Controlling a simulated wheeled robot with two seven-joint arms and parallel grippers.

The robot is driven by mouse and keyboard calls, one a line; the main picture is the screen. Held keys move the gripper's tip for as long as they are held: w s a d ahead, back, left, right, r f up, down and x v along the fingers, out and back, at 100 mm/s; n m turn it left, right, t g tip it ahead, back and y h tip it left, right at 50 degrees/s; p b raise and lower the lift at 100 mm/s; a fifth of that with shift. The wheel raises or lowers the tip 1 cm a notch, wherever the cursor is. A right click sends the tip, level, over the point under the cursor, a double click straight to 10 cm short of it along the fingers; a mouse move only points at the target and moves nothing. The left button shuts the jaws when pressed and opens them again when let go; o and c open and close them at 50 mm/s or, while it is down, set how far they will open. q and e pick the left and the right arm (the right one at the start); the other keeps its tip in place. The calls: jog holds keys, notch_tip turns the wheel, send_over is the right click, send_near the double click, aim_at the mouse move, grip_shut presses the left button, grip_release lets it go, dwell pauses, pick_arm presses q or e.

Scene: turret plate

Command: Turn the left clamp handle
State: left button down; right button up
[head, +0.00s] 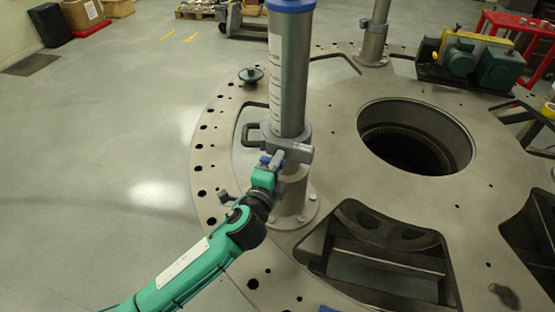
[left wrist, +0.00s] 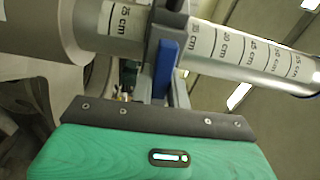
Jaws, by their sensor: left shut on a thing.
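A grey clamp (head: 292,148) sits around the upright metal post (head: 288,75) left of the round hole, with a loop handle on its left side. A small blue clamp handle (head: 265,160) shows at the clamp's front. My green left gripper (head: 272,167) reaches it from below left and is shut on it; the fingers partly hide the grip. In the left wrist view the blue handle (left wrist: 166,67) stands at the fingers, against a post marked with a centimetre scale (left wrist: 245,55). My right gripper is not in view.
The turret plate (head: 350,150) has a large round hole and dark cut-out pockets (head: 385,265). A second post (head: 374,35) and a green motor unit (head: 470,62) stand at the back. A knob (head: 250,75) stands near the plate's left rim.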

pick_arm(q)
jog(key=shift+f+m, duration=0.1)
jog(key=shift+m, duration=0.2)
dwell(0.4)
jog(key=c, duration=1.4)
grip_release()
jog(key=shift+o, duration=0.2)
jog(key=b+v, duration=0.5)
jog(key=v, duration=0.9)
jog(key=shift+w, duration=0.1)
